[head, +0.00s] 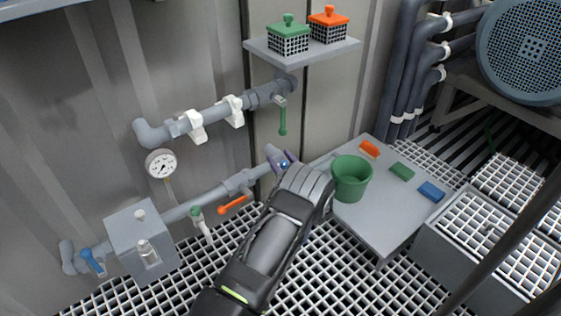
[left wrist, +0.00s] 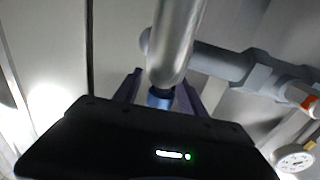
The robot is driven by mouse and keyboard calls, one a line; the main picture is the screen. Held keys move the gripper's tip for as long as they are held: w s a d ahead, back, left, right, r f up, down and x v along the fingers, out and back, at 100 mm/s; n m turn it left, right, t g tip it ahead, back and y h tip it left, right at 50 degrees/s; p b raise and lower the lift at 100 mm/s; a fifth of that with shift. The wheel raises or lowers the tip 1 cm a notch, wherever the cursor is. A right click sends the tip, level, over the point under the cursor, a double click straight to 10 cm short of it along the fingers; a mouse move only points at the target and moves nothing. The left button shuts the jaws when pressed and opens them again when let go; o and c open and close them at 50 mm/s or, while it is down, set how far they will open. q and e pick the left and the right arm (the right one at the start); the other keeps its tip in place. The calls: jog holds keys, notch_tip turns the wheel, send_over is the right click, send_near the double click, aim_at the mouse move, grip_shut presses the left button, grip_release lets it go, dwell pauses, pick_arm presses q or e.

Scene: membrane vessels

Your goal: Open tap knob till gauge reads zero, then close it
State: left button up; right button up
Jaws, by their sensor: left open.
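The round white gauge (head: 161,163) is on the wall at left, above the lower pipe; its needle is too small to read surely. It also shows at the right edge of the left wrist view (left wrist: 295,158). A small tap with a green knob (head: 196,212) and white spout hangs on the lower pipe. My left gripper (head: 281,157) is open at the right end of the lower pipe, right of the tap and apart from it. In the left wrist view a grey cylinder with a blue end (left wrist: 159,98) shows between its fingers; contact is unclear. My right gripper is not in view.
An orange lever (head: 232,204) and blue lever (head: 92,262) are on the lower pipe, a green lever (head: 283,118) on the upper. A grey box (head: 125,232) stands left. A green bucket (head: 351,179) stands on a grey platform (head: 372,222) right of my gripper.

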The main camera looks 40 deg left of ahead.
pick_arm(q)
jog(key=shift+c, duration=0.2)
grip_shut()
dwell(0.3)
